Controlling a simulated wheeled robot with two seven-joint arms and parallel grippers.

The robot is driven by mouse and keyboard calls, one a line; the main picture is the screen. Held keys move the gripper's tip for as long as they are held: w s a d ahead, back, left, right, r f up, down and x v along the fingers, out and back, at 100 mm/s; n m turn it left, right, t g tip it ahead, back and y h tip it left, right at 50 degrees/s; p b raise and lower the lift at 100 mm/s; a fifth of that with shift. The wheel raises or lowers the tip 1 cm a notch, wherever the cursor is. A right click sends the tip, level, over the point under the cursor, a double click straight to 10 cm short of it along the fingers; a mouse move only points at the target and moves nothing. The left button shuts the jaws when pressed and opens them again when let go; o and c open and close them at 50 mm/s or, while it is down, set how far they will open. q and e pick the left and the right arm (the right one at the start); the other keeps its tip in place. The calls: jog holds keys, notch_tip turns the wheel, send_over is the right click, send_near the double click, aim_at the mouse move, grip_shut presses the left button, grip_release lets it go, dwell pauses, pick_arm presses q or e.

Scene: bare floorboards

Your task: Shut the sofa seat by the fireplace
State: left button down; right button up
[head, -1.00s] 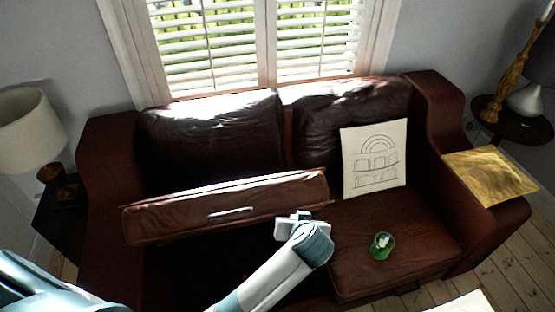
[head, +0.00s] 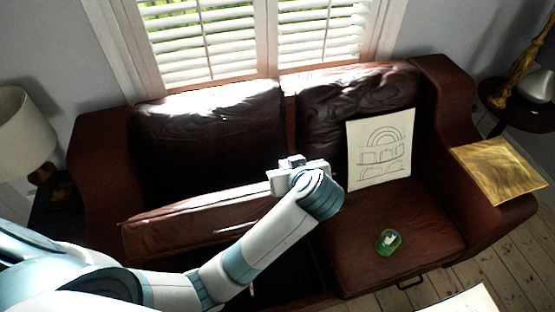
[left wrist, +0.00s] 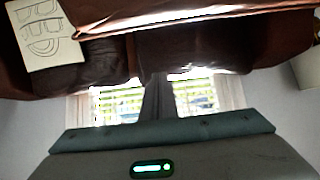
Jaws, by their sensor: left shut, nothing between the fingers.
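The brown leather sofa (head: 102,150) stands under the window. My left gripper (head: 290,168) is shut and empty, above the right end of the raised seat and in front of the backrest; my arm hides that end of the seat. I cannot tell whether they touch. In the left wrist view a brown leather edge, probably the raised seat (left wrist: 180,28), crosses the top; the fingertips are not clear there. My right gripper is out of view. No fireplace shows.
The right seat (head: 370,225) lies flat, with a green object (head: 388,241) on it and a drawing (head: 380,153) leaning on its backrest. A gold cloth or sheet (head: 498,168) lies on the right armrest. A lamp (head: 22,135) stands at the left.

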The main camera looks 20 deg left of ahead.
pick_arm(q)
jog(key=p+x, duration=0.3)
jog(key=x, duration=0.6)
jog(key=shift+a+r+p, duration=0.15)
jog(key=shift+p, duration=0.15)
jog(key=shift+s+d+f+p, duration=0.7)
jog(key=shift+s+f+p, duration=0.1)
jog(key=shift+f+p, duration=0.15)
jog(key=shift+s+d+f, duration=0.3)
jog(key=shift+s, duration=0.1)
jog(key=shift+f, duration=0.1)
